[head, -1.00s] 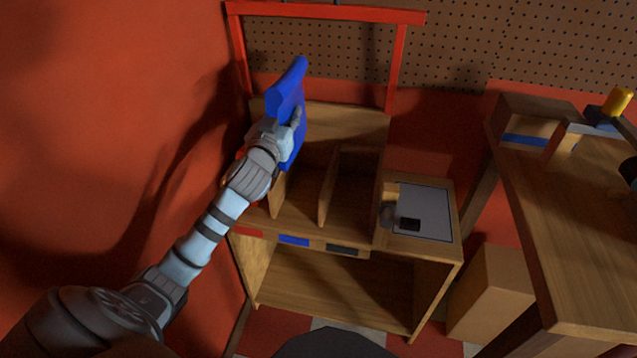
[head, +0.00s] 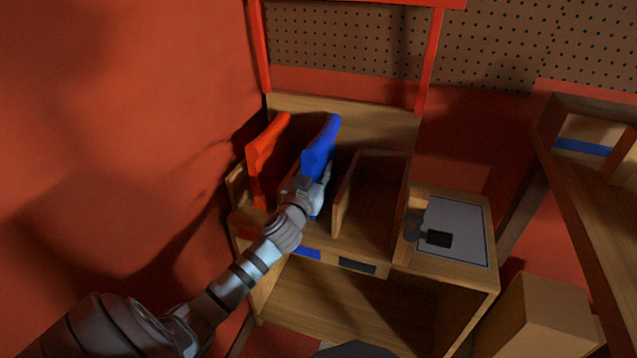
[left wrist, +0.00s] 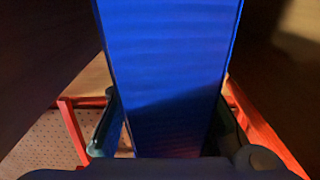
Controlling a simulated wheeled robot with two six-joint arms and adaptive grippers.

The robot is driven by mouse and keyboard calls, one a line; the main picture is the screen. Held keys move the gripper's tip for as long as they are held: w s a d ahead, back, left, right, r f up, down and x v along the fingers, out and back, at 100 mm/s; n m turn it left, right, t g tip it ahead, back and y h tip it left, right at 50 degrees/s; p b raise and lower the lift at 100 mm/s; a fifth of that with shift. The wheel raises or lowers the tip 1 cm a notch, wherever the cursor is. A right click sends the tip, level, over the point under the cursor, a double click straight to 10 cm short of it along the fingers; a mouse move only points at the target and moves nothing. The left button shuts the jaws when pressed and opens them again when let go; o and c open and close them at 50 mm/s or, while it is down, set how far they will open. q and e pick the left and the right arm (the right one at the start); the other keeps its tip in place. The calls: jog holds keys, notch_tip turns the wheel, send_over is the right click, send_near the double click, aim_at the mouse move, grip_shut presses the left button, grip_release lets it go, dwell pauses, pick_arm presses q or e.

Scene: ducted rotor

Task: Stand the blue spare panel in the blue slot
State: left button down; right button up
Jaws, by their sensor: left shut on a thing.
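The blue panel (head: 321,145) is upright in the head view, between the red panel (head: 265,155) on its left and a wooden divider (head: 345,195) on its right. My left gripper (head: 316,192) is shut on the blue panel from the front. In the left wrist view the blue panel (left wrist: 170,75) fills the middle, between the two fingers (left wrist: 165,125). The blue slot is marked by a blue label (head: 306,253) on the rack's front edge, below the panel. The panel's lower edge is hidden by my gripper, so I cannot tell whether it touches the slot floor. My right gripper is not in view.
The wooden rack has a black label (head: 357,266) under the empty right compartment (head: 378,205). A grey plate with a small black block (head: 439,238) lies on the side shelf. A red frame (head: 431,60) stands behind. A workbench (head: 600,210) is at the right.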

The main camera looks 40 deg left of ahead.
pick_arm(q)
jog(key=shift+f, duration=0.75)
jog(key=c, duration=1.3)
grip_release()
jog(key=shift+r, duration=0.1)
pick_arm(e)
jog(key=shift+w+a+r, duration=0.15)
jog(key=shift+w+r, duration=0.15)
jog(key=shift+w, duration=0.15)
pick_arm(q)
jog(key=shift+s, duration=0.1)
jog(key=shift+s+d, duration=0.15)
jog(key=shift+s, duration=0.2)
jog(key=p+v, duration=0.1)
jog(key=v, duration=1)
jog(key=shift+r, duration=0.1)
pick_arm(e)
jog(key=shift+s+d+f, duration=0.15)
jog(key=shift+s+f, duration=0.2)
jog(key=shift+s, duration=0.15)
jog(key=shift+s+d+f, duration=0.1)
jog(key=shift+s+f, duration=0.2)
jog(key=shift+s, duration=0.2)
pick_arm(q)
jog(key=shift+s, duration=0.1)
